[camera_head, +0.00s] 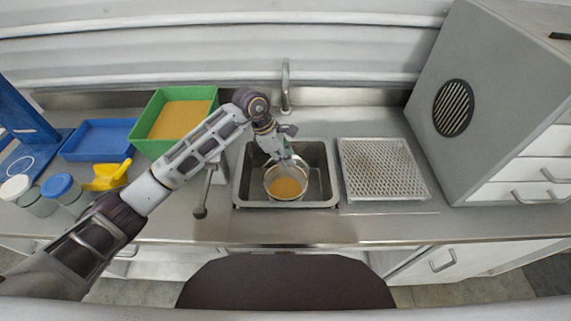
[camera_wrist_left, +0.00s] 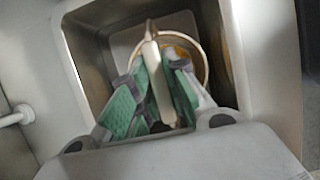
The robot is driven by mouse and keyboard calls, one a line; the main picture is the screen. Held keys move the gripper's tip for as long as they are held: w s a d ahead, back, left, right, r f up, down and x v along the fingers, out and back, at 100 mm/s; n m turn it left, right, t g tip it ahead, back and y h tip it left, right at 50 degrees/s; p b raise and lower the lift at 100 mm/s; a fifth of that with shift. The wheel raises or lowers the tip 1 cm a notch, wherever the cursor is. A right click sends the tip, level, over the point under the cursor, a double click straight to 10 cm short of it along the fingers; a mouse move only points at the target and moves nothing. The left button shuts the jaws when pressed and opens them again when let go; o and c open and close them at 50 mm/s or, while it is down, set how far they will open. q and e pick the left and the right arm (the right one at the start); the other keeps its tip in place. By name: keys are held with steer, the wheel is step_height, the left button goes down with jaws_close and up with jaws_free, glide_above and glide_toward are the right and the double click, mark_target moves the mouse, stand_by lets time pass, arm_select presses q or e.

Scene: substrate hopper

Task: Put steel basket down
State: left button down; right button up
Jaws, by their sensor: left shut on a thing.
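The steel basket (camera_head: 284,188) is a round metal bowl shape with yellow-orange material in it. It is inside the sink (camera_head: 325,200) in the head view, and I cannot tell whether it touches the sink floor. My left gripper (camera_head: 286,156) reaches down into the sink and is shut on the basket's handle. In the left wrist view the pale handle (camera_wrist_left: 152,75) runs between the green finger pads (camera_wrist_left: 150,95), and the basket's rim (camera_wrist_left: 203,62) shows behind them, partly hidden by the fingers. My right gripper is not in view.
A perforated drain tray (camera_head: 383,170) lies right of the sink, beside a large grey cabinet (camera_head: 480,60). A faucet (camera_head: 285,85) stands behind the sink. A green bin of yellow material (camera_head: 147,130), blue tray (camera_head: 97,138), yellow scoop (camera_head: 107,174) and lidded jars (camera_head: 62,188) stand left.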

arm_select(q)
step_height(320, 180, down, 3)
steer(key=shift+f, duration=0.1)
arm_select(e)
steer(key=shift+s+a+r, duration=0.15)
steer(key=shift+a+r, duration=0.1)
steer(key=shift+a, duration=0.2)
arm_select(q)
steer(key=shift+f, duration=0.1)
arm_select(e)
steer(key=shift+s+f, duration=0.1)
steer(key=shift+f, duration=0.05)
arm_select(q)
steer(key=c, duration=1.8)
jaws_free()
steer(key=shift+f, duration=0.1)
steer(key=shift+c, duration=0.2)
steer(key=o, duration=0.4)
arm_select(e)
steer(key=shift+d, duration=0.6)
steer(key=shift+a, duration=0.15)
